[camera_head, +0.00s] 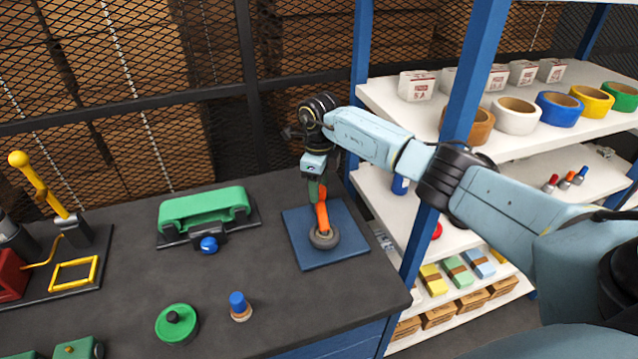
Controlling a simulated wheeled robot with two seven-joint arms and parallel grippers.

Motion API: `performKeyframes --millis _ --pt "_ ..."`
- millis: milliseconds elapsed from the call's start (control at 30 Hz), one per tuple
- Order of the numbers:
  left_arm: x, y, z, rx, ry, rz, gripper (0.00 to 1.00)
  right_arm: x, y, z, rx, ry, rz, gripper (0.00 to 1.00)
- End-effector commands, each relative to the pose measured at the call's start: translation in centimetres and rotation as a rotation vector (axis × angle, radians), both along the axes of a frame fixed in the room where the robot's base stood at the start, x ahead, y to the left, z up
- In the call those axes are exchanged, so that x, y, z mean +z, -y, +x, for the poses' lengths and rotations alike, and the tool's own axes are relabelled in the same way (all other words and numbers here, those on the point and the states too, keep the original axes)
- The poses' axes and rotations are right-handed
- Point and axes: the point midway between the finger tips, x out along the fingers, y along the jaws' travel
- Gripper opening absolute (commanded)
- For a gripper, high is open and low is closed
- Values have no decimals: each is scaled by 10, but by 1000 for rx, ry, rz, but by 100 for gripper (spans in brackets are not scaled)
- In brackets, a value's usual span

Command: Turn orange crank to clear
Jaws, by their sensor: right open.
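The orange crank (321,213) stands on a dark round hub (324,238) on a square blue plate (352,226) at the right part of the dark workbench. My right arm comes in from the right, and my right gripper (316,186) points down at the top of the crank. The gripper is open, with a finger close beside the crank's upper end. Whether it touches the crank I cannot tell, as the fingers partly hide that end. My left gripper is not in view.
A green device with a blue knob (208,244) stands left of the plate. A green disc (176,324) and a blue-capped peg (239,305) are in front. A yellow lever (38,184) stands far left. Shelves with tape rolls (558,110) and a blue post flank the right.

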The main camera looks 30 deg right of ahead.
Motion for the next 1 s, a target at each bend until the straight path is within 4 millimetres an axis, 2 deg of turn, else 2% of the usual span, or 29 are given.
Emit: performKeyframes --millis 233,633,1000 --pt "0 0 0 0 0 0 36 -1 0 0 0 0 0 54" --pt "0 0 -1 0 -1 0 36 -1 0 0 0 -1 -1 2" --pt "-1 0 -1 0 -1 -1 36 0 8 -3 22 0 -3 0"
